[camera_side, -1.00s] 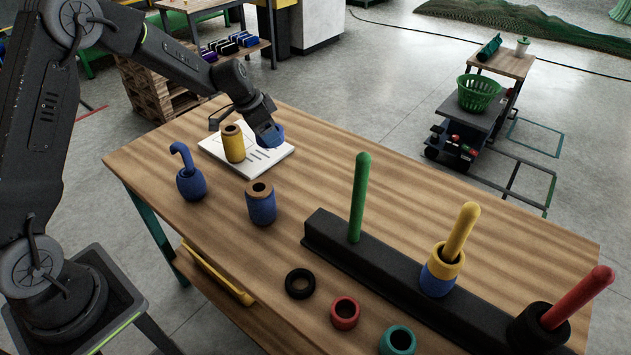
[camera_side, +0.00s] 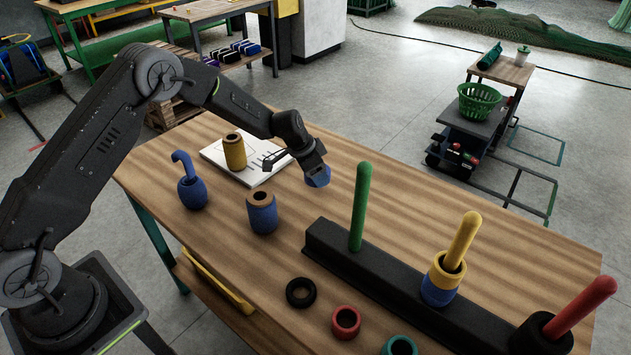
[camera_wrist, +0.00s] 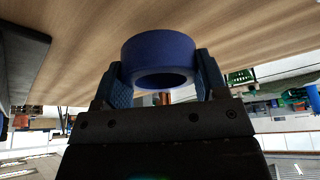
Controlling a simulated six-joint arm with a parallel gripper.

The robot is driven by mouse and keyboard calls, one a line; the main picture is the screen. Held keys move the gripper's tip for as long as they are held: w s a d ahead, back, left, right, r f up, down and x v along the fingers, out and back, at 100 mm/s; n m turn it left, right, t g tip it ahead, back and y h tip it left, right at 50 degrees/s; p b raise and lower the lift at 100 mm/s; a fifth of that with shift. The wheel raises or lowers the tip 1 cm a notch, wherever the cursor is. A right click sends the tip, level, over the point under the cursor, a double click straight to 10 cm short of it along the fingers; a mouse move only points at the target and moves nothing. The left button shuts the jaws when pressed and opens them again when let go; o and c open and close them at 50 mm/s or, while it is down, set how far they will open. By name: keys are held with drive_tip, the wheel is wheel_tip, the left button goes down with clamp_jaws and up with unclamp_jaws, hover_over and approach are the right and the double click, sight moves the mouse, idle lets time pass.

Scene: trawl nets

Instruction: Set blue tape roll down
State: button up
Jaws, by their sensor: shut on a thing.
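My gripper (camera_side: 314,168) is shut on the blue tape roll (camera_side: 318,177), which it holds above the wooden table. In the wrist view the blue roll (camera_wrist: 158,57) sits between my two fingers (camera_wrist: 160,86), with its round opening partly showing. In the side view the roll is behind and to the left of the green peg (camera_side: 360,205), apart from it. How high it is above the table is hard to tell.
A black rack (camera_side: 400,281) carries green, yellow (camera_side: 463,240) and red (camera_side: 582,306) pegs. A yellow spool (camera_side: 234,151) stands on a white board (camera_side: 217,154). A blue spool (camera_side: 262,214), blue hooked jar (camera_side: 192,190) and several rings stand nearer. The table (camera_side: 440,200) behind the rack is clear.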

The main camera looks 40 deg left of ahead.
sight(316, 190)
drive_tip(key=shift+f, duration=1.8)
drive_tip(key=shift+f, duration=0.1)
drive_tip(key=o, duration=0.9)
drive_tip(key=shift+o, duration=0.2)
drive_tip(key=v, duration=1.2)
